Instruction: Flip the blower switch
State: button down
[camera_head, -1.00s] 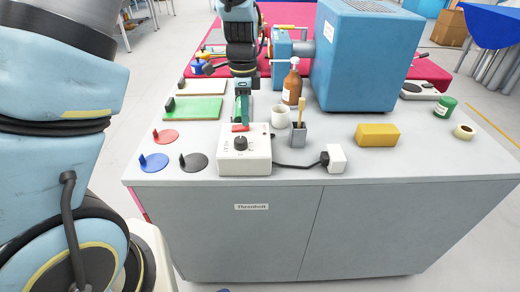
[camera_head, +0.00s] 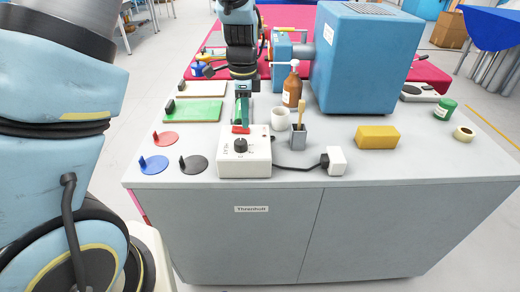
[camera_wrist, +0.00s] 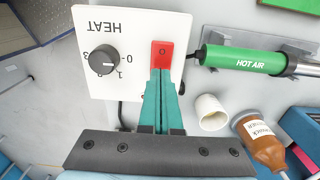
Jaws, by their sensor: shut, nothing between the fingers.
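A white control box (camera_head: 230,165) stands near the front left of the grey bench. It has a black HEAT dial (camera_head: 240,145) and a red rocker switch (camera_head: 240,129) on top. In the wrist view the switch (camera_wrist: 162,55) shows an "O" mark on its far half. My gripper (camera_wrist: 162,73) is shut, with its teal fingertips together over the near end of the switch, hiding that end. Contact looks close, but I cannot tell how firmly they touch. The green HOT AIR blower (camera_wrist: 245,61) lies in a grey holder beside the box.
A white cup (camera_head: 280,119), a brown bottle (camera_head: 291,90) and a grey brush holder (camera_head: 298,135) stand close right of my gripper. A cable runs from the box to a white plug block (camera_head: 336,160). A large blue machine (camera_head: 365,60) stands behind.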

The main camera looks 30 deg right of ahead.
notch_tip(320, 180, up, 6)
jog(key=p, duration=0.4)
dwell(0.6)
jog(key=s+a+r+n, duration=0.2)
jog(key=a+n, duration=0.9)
jog(key=a, duration=0.4)
jog(key=s+a+r+n+t, duration=0.1)
jog(key=s+a+r+n, duration=0.1)
jog(key=a+n, duration=0.8)
jog(key=a, duration=0.5)
jog(key=shift+r+n+t, duration=0.15)
jog(key=shift+n+t, duration=0.15)
jog(key=shift+n, duration=0.1)
jog(key=c, duration=1.6)
grip_release()
jog(key=shift+a, duration=0.1)
